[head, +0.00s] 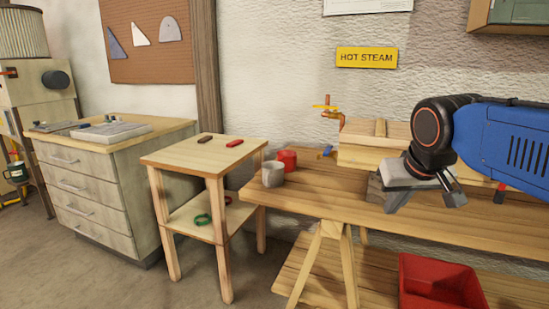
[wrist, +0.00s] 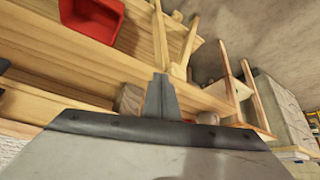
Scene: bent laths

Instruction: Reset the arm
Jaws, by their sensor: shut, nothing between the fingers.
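My gripper (head: 394,203) is at the end of my blue arm in the right part of the head view, in front of and above the wooden workbench (head: 345,203). In the wrist view my gripper (wrist: 160,80) shows its two grey fingers pressed together, pointing up the picture, with nothing between them. The fingers look apart from the bench items behind them. My gripper and wrist hide part of the bench top and of the pale wooden box on it.
A brass valve (head: 327,108) juts from the wall. A red bin (head: 440,284) sits on the lower shelf. A small side table (head: 190,154) and drawer cabinet (head: 85,190) stand left.

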